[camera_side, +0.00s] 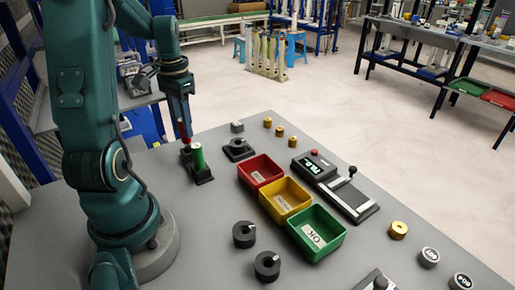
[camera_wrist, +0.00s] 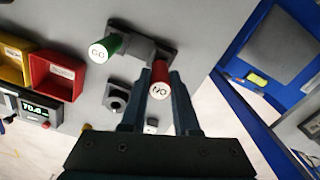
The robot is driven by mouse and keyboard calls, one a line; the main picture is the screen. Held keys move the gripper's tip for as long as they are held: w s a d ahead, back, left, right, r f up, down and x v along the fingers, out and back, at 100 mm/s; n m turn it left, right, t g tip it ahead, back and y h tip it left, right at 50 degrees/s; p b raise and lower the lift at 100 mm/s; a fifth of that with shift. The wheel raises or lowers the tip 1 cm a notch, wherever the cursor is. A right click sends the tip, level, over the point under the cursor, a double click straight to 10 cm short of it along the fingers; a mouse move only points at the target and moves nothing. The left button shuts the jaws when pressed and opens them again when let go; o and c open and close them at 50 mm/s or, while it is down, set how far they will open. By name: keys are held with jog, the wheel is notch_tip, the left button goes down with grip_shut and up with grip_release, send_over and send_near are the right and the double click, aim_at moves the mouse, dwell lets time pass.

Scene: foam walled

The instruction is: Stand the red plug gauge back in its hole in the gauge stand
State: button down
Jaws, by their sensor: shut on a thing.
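The red plug gauge (camera_side: 183,131) is upright between the fingers of my gripper (camera_side: 184,122). In the wrist view the gauge (camera_wrist: 160,76) shows its white "NO" end, with a finger of my gripper (camera_wrist: 161,84) on each side. The dark gauge stand (camera_side: 204,179) is on the grey table; it also shows in the wrist view (camera_wrist: 128,30). The green plug gauge (camera_side: 198,156) stands in its near end, marked "GO" in the wrist view (camera_wrist: 107,47). The red gauge's lower end is at or just above the stand's far end. The hole is hidden; I cannot tell whether the gauge enters it.
A dark block with a round hole (camera_side: 238,149) sits right of the stand. Red (camera_side: 261,160), yellow (camera_side: 267,202) and green (camera_side: 297,241) bins stand further right. Black rings (camera_side: 244,234) lie nearer. Bare table lies in front of the stand.

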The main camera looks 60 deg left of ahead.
jog(key=shift+f, duration=1.4)
jog(key=c, duration=0.6)
grip_release()
jog(key=shift+r, duration=2.55)
